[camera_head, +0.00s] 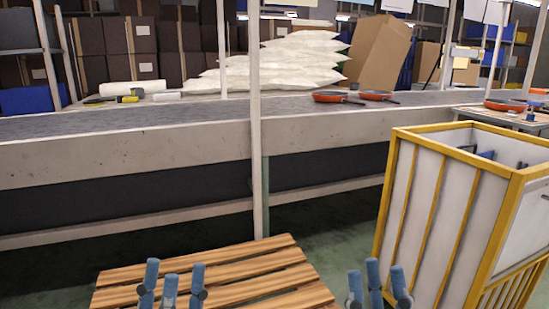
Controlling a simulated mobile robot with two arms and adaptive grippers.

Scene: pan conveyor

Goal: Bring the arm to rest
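My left gripper (173,271) shows at the bottom edge, over the wooden pallet in the picture, with its blue-grey fingers spread and nothing between them. My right gripper (377,273) shows at the bottom edge beside the pallet's right side. Its fingers are also spread and empty. Both point away from me, low in the view and clear of the conveyor. The rest of both arms is out of view. An orange pan (336,97) and a second orange pan (378,96) lie on the conveyor (150,122). Another orange pan (505,104) is at the far right.
A slatted wooden pallet (255,274) lies on the floor in front of me. A yellow-framed bin (425,200) stands close on the right. A thin post (256,150) rises before the conveyor. White sacks (270,75) and cardboard boxes (378,55) are behind it.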

